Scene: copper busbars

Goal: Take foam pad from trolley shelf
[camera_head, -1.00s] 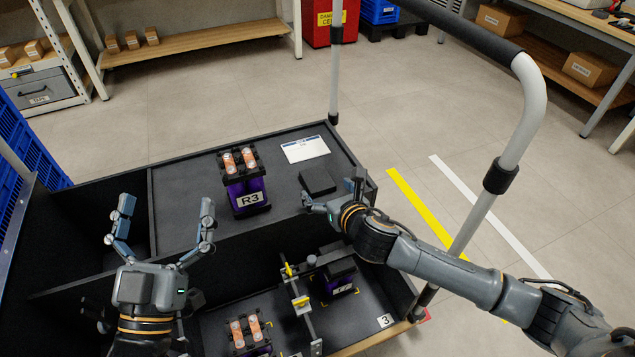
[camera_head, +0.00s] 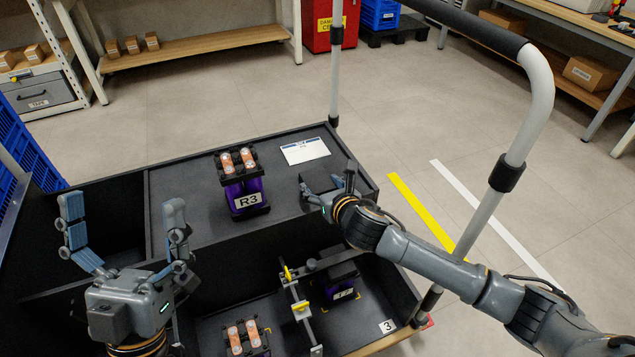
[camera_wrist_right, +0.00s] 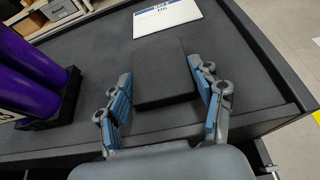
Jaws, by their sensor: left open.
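The foam pad, a flat black square block (camera_wrist_right: 165,72), lies on the dark upper trolley shelf (camera_head: 185,215). In the head view the pad (camera_head: 318,183) is partly hidden by my right gripper (camera_head: 327,181). In the right wrist view the fingers of my right gripper (camera_wrist_right: 160,88) are spread on either side of the pad. A gap shows at the left finger; whether the right finger touches cannot be told. My left gripper (camera_head: 123,208) is open and empty above the trolley's left compartments.
A purple R3 unit (camera_head: 243,188) stands left of the pad. A white card (camera_head: 304,151) lies behind it. The trolley's pale handle post (camera_head: 482,215) rises at the right. A lower compartment holds another purple unit (camera_head: 340,285) and yellow-knobbed clamps (camera_head: 297,300).

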